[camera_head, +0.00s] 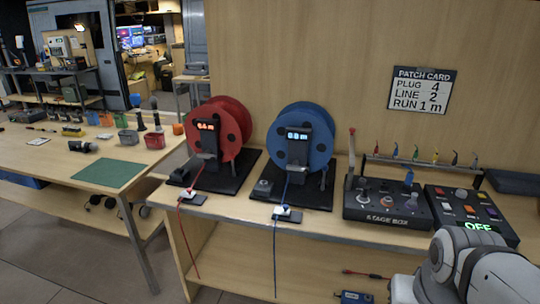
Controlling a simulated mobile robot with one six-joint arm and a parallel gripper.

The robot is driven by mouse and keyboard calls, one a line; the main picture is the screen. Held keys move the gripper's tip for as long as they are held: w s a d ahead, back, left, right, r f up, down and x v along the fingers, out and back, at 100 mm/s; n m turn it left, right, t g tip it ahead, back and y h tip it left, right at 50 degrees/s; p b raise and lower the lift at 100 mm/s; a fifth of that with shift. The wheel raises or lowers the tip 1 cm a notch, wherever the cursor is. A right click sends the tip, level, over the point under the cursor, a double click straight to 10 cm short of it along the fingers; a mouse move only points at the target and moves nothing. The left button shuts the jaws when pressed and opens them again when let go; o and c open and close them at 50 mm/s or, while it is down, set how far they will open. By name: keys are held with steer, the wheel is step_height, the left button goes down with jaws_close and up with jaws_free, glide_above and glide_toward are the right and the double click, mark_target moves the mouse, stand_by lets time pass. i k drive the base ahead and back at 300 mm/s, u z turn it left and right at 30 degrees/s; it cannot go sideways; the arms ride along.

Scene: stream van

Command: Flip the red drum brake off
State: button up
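The red drum (231,126) stands upright on a black base plate (232,180) on the bench, left of centre. A black post with a lit orange-red display (206,126) stands in front of it. A small black block (187,172) sits at the left of its base; I cannot tell for sure whether this is the brake or how it is set. A red cable runs from the drum down over the bench edge. My arm shows at the lower right, but its gripper is out of view.
A blue drum (317,133) with a similar base stands just right. Further right are the stage box (387,220) and a black panel showing OFF (478,227). A patch card (421,90) hangs on the wall. A table with a green mat (107,173) stands left.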

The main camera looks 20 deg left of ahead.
mark_target(233, 164)
steer(key=k, duration=0.6)
steer(key=u, duration=0.55)
steer(key=i, duration=1.65)
steer(key=u, duration=0.1)
